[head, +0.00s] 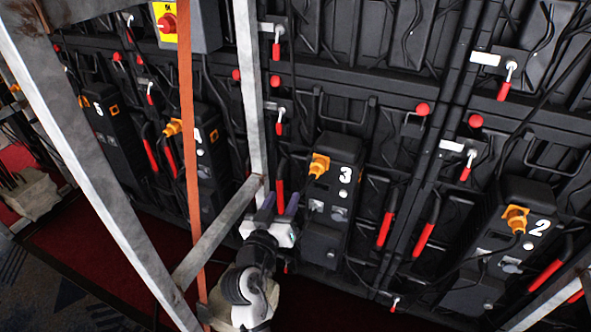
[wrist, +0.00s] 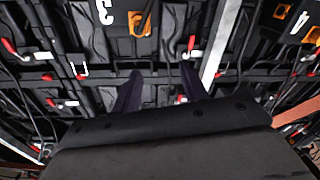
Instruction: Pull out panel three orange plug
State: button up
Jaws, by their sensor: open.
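Panel three's black box (head: 325,225) carries a white number 3 and stands at the middle of the head view. Its orange plug (head: 319,166) sits in the upper left of the box, with a dark cable close by. My gripper (head: 279,207) is open and empty, below and left of the plug and apart from it, near the box's lower left side. In the wrist view my two dark fingers (wrist: 162,88) are spread.
A grey upright post (head: 250,90) and a slanting brace (head: 222,228) stand left of my gripper. Red-handled levers (head: 386,228) stick out between the boxes.

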aim_at(312, 176)
jog(key=shift+m+g+h, duration=0.3)
jog(key=shift+g+h, duration=0.1)
jog(key=shift+h, duration=0.5)
jog(key=d+p+x, duration=0.1)
jog(key=x, duration=0.3)
jog(key=f+p+x, duration=0.1)
jog(key=x, duration=0.4)
jog(key=d+f+p+x, duration=0.1)
jog(key=p+x, duration=0.1)
jog(key=x, duration=0.3)
jog(key=shift+s+d, duration=0.3)
jog(key=shift+d, duration=0.05)
